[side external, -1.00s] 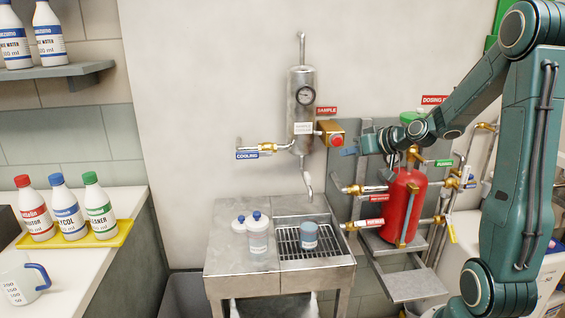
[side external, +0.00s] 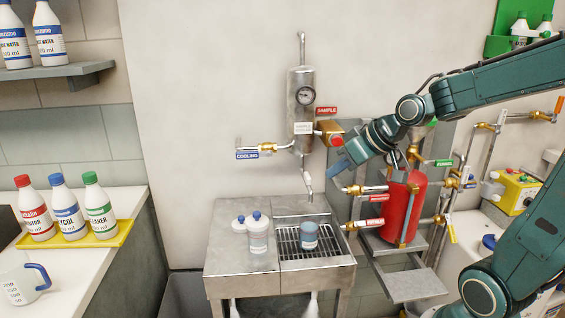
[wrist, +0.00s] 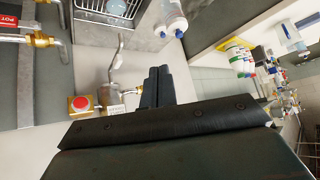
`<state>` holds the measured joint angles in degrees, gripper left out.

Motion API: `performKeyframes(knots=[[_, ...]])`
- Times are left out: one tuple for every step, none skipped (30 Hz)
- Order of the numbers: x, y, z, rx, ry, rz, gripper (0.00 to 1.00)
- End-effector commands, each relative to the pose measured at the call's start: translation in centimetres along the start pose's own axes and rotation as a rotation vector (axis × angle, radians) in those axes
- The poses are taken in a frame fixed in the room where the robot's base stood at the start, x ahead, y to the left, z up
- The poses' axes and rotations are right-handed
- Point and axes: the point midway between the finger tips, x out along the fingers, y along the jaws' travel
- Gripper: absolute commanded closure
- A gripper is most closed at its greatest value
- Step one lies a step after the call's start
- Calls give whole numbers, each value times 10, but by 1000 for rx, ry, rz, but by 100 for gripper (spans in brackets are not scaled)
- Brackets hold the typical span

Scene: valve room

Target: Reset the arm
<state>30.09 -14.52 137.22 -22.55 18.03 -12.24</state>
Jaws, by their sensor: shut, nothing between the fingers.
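My arm reaches in from the right in the side external view. My gripper (side external: 341,164) is shut and empty, just below and right of the red-knobbed sample valve (side external: 334,139) in the picture. Whether it touches anything there I cannot tell. In the wrist view the closed fingers (wrist: 158,74) point up the picture, with the red button (wrist: 81,103) to their left. Part of the red dosing vessel (side external: 397,212) is hidden behind my wrist.
A steel cylinder with a gauge (side external: 306,95) hangs on the wall. Below, a steel sink stand (side external: 235,262) bears white bottles (side external: 258,240) and a blue-grey cup (side external: 310,236) on its grate. Pipes with brass valves (side external: 376,189) crowd the right. Bottles stand on a yellow tray (side external: 118,238) at left.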

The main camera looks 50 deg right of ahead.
Motion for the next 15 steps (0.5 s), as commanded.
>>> performKeyframes(knots=[[-9, -13, 5, -22, -19, -2, 100], [-13, -19, 9, -30, -33, -1, 100], [-19, -26, 15, -38, -52, 1, 100], [-24, -31, 19, -45, -65, 2, 100], [-28, -36, 23, -51, -78, 4, 100], [-35, -42, 29, -57, -94, 6, 100], [-40, -46, 34, -62, -107, 9, 100], [-45, -50, 39, -65, -119, 11, 100], [-51, -55, 45, -69, -134, 13, 100], [-56, -58, 50, -73, -144, 16, 100], [-62, -61, 55, -75, -154, 18, 100], [-68, -64, 62, -76, -167, 20, 100], [-73, -66, 67, -77, -177, 23, 100], [-78, -69, 72, -78, -187, 24, 100], [-83, -71, 78, -76, -198, 27, 100]])
